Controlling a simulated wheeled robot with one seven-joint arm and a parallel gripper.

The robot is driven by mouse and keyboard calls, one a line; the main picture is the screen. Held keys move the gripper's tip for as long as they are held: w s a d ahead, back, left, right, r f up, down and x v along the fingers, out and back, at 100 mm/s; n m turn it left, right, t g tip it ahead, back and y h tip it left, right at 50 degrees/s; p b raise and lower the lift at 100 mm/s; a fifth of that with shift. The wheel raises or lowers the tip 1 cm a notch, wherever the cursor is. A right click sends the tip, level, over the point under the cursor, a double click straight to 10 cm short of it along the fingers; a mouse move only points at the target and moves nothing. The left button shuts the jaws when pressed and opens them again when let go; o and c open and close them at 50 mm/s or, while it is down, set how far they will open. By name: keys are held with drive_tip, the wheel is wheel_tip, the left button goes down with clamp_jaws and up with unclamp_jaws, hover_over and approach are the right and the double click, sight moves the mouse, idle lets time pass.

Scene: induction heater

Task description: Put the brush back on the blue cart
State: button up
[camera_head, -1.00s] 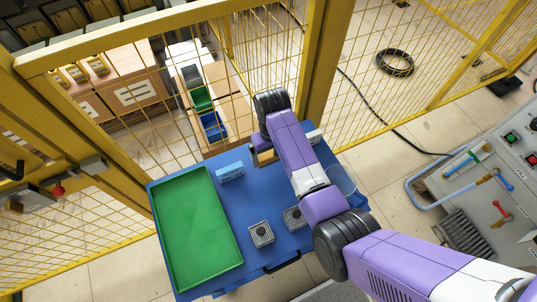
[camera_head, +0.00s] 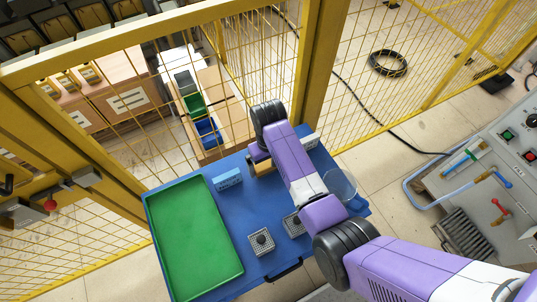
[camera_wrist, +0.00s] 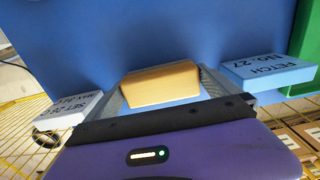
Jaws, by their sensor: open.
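In the head view the brush (camera_head: 263,167) is partly hidden by my arm, near the far edge of the blue cart (camera_head: 235,215). My gripper (camera_wrist: 162,82) is open, with one finger on each side of the brush. A narrow gap shows at the right; at the left I cannot tell whether the finger touches. In the head view the fingers are mostly hidden behind my wrist.
A green tray (camera_head: 195,240) fills the cart's left side. A light-blue label block (camera_head: 228,179), a white label block (camera_head: 310,141), a clear round container (camera_head: 341,184) and two grey blocks (camera_head: 261,242) stand around. Yellow mesh fencing (camera_head: 400,60) is behind the cart.

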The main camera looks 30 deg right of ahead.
wheel_tip(320, 180, up, 11)
drive_tip(key=shift+r+b, duration=0.2)
drive_tip(key=shift+b, duration=0.2)
idle(0.4)
drive_tip(key=w+r+t, duration=0.4)
drive_tip(key=w+t, duration=0.3)
drive_tip(key=w, duration=0.3)
drive_tip(key=r+t+b, duration=0.1)
drive_tip(key=t+b, duration=0.1)
drive_tip(key=t, duration=0.5)
hover_over(268, 162)
drive_tip(key=d, duration=0.2)
drive_tip(key=s+a+r+b, duration=0.1)
drive_tip(key=s, duration=1.6)
drive_tip(key=s+a+r+b, duration=0.1)
drive_tip(key=s+r+b, duration=0.1)
drive_tip(key=s, duration=1.6)
drive_tip(key=shift+r+t+b, duration=0.3)
drive_tip(key=shift+t, duration=0.1)
